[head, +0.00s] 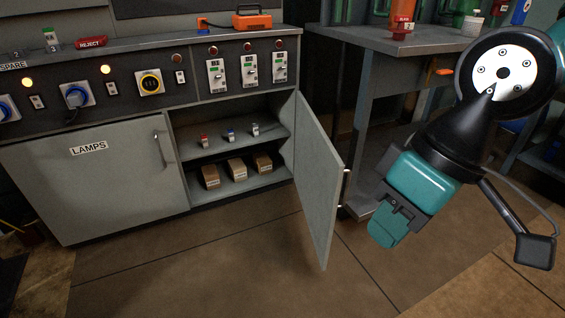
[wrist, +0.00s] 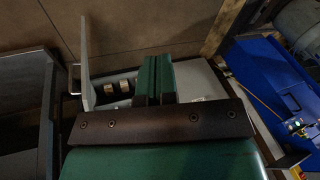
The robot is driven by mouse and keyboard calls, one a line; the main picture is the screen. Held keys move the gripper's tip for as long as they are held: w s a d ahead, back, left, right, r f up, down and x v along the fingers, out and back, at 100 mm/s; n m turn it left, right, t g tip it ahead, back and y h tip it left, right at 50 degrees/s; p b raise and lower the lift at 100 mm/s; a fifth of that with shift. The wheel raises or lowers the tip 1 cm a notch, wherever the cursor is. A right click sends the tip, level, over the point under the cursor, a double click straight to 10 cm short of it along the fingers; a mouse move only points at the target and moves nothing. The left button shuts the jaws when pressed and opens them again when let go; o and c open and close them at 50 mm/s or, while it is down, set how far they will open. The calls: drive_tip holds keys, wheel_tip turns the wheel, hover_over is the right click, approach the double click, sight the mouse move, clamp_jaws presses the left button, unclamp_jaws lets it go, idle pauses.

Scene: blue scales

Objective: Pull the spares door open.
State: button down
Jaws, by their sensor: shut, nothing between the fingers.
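The spares door (head: 318,180) is a grey panel, hinged at the right of the open compartment and swung well out into the room. Its bar handle (head: 346,186) shows on its outer face. In the wrist view the door (wrist: 86,65) is seen nearly edge-on at the left. My gripper (head: 384,234) is to the right of the door, apart from it and pointing down. Its green fingers (wrist: 157,75) are together with nothing between them. No label shows on the door's visible face.
Inside the compartment are small switches (head: 230,134) on a shelf and cardboard boxes (head: 236,168) below. The LAMPS door (head: 100,180) is closed. A workbench (head: 400,42) stands behind my arm. Floor in front is clear.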

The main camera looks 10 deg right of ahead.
drive_tip(key=w+a+m+t+h+p, duration=0.2)
drive_tip(key=w+m+h+p, duration=0.2)
drive_tip(key=w, duration=1.5)
drive_tip(key=m+t+h, duration=0.3)
drive_tip(key=m+h, duration=0.1)
drive_tip(key=h, duration=0.2)
approach(330, 164)
drive_tip(key=shift+x, duration=2.85)
drive_tip(key=shift+w+d, duration=0.1)
